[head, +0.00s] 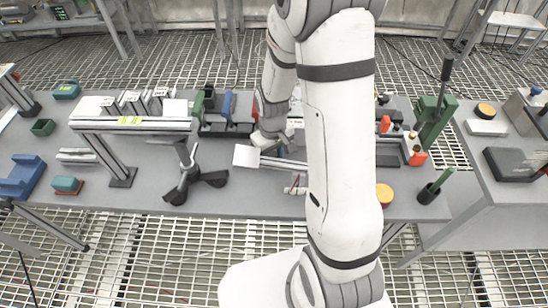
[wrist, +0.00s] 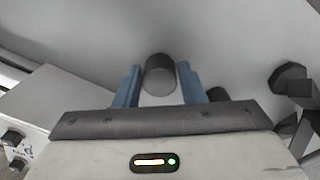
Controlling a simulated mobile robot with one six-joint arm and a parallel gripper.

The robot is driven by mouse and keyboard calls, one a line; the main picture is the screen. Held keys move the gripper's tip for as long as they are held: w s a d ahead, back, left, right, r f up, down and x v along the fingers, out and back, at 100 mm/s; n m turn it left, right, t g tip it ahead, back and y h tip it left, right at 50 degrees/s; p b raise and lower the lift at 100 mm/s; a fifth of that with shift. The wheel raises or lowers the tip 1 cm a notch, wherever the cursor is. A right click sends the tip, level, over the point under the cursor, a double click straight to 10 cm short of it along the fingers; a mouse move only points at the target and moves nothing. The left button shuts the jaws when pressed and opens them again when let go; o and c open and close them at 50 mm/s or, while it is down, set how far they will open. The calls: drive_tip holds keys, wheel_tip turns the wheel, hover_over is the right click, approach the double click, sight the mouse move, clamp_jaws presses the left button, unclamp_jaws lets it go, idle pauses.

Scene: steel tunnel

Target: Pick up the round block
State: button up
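A dark grey round block (wrist: 160,76) shows in the wrist view, at and a little beyond the fingertips of my gripper (wrist: 159,72). The two blue fingers stand apart, one on each side of the block, with narrow gaps that I see most clearly on the left. I cannot tell how deep the block sits between them. In the head view the end of my arm (head: 268,138) is low over the middle of the grey table (head: 245,203). The fingers are hidden there, and I cannot make out the round block.
A dark object (wrist: 290,80) stands right of the fingers in the wrist view. In the head view, a black-footed stand (head: 188,185) is left of my arm, and an orange disc (head: 384,194) and dark cup (head: 428,193) are right. The table's front strip is partly clear.

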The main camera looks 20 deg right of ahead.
sight(273, 155)
drive_tip(key=c, duration=0.6)
drive_tip(key=shift+r, duration=0.1)
wheel_tip(273, 155, up, 10)
drive_tip(key=shift+f, duration=0.1)
